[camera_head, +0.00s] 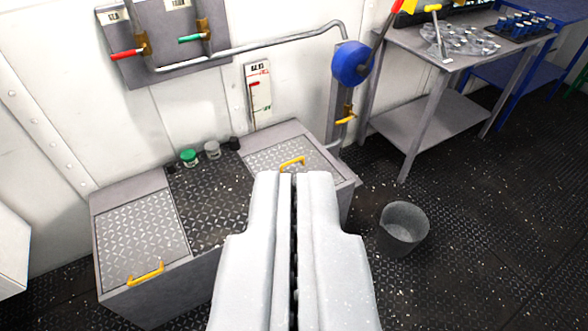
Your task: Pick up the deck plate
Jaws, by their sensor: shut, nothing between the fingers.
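Two light diamond-tread plates with yellow handles lie on top of a low grey bench against the wall. The left deck plate (140,235) has its yellow handle (147,273) at the front edge. The right deck plate (268,151) has a yellow handle (292,162) just beyond my fingertips, and its near part is hidden behind my gripper. I cannot tell which one the task means. My white gripper (288,176) is shut and empty, in the lower middle of the picture, appearing above the bench's right part.
Small jars (212,150) stand at the back of the bench's dark middle section (208,205). A grey bucket (402,228) stands on the floor to the right. Pipes and a blue wheel (351,64) are at the wall. A grey table (440,60) is at upper right.

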